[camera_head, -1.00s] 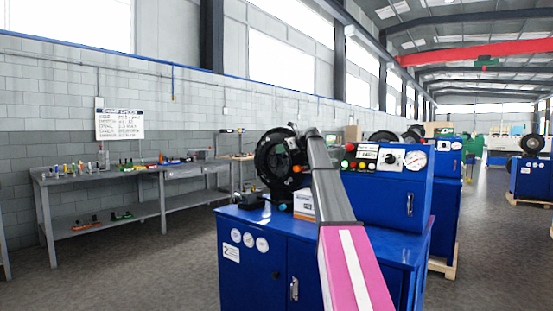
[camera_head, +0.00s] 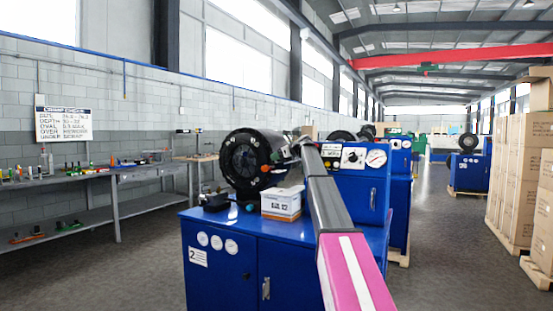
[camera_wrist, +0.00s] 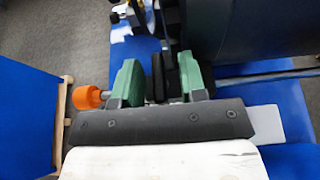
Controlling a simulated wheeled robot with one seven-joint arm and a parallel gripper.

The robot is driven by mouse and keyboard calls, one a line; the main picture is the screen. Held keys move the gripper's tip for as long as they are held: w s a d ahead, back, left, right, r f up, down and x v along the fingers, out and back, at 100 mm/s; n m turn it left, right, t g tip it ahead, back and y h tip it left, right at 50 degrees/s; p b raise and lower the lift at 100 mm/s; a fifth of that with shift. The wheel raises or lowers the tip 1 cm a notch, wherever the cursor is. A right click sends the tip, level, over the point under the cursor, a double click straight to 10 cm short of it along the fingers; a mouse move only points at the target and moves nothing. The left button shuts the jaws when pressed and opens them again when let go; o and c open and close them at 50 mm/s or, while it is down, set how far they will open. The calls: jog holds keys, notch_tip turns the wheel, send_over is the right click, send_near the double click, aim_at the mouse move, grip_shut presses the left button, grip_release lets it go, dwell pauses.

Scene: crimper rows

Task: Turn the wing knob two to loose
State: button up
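The blue crimper marked 2 (camera_head: 222,262) stands in the head view with a black ring-shaped crimping head (camera_head: 243,160) on top. My gripper (camera_head: 300,148) is at the right side of that head, beside the control panel (camera_head: 350,158). In the wrist view my gripper (camera_wrist: 158,85) has two green fingers standing apart. A dark upright piece (camera_wrist: 158,72) shows between them, possibly the wing knob; I cannot tell whether the fingers touch it. An orange round knob (camera_wrist: 87,97) is just left of the left finger.
A white box (camera_head: 281,203) and a dark small item (camera_head: 215,202) lie on the crimper's top. A workbench (camera_head: 115,180) stands along the left wall. Stacked cartons (camera_head: 517,175) stand at the right. Floor is free between the crimpers and cartons.

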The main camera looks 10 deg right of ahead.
jog(key=shift+a+f, duration=0.1)
jog(key=shift+a, duration=0.1)
grip_shut()
jog(key=shift+w+n+g+y, duration=0.3)
jog(key=shift+n+g+y, duration=0.3)
jog(key=shift+n+g, duration=0.4)
jog(key=shift+s+n+g+y, duration=0.2)
jog(key=shift+n+g+y, duration=0.3)
jog(key=shift+n+g, duration=0.85)
grip_release()
jog(key=v, duration=0.7)
jog(key=shift+d, duration=0.15)
